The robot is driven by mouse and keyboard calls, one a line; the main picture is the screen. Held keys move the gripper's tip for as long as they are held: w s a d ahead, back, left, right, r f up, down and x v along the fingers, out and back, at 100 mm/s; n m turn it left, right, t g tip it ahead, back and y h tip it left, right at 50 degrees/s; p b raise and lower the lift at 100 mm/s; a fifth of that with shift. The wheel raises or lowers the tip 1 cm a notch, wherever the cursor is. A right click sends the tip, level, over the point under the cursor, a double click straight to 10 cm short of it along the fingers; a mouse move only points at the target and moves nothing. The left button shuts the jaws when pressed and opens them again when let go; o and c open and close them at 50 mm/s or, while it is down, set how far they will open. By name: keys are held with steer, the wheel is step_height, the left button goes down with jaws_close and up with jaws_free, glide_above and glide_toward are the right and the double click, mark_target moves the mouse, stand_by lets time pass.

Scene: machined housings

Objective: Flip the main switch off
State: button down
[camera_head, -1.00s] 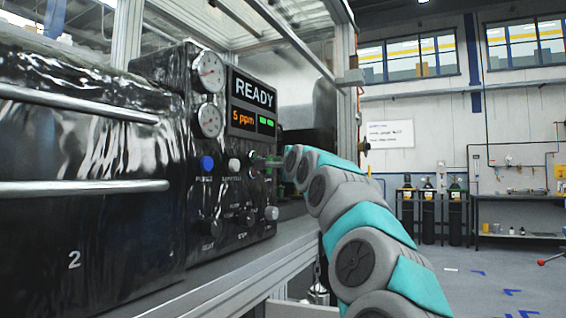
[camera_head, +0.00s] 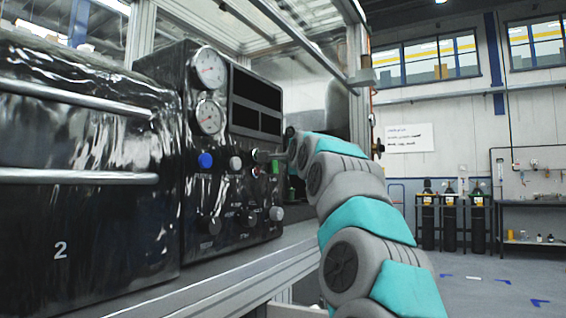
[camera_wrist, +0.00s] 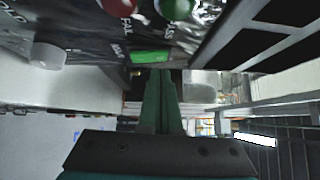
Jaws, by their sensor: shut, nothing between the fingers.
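The main switch is a green rocker (camera_wrist: 151,57) on the dark control panel (camera_head: 232,170), beside lettering that seems to read MAIN. In the head view a small green spot at the panel's right edge (camera_head: 275,167) appears to be the same switch. My gripper (camera_wrist: 161,72) is shut and empty, its fingertips right at the switch's edge in the wrist view; I cannot tell whether they touch. In the head view the fingers (camera_head: 268,156) reach the panel from the right. The display (camera_head: 256,103) on the panel is dark.
Two round gauges (camera_head: 208,68), a blue button (camera_head: 205,160) and several knobs (camera_head: 208,225) are on the panel. An aluminium frame (camera_head: 358,90) stands behind it. Gas cylinders (camera_head: 450,215) and a bench (camera_head: 530,205) are far right, with open floor before them.

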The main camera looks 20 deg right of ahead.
steer(key=s+r+b, duration=0.1)
steer(key=s+b, duration=0.1)
steer(key=s, duration=1)
steer(key=shift+d, duration=0.25)
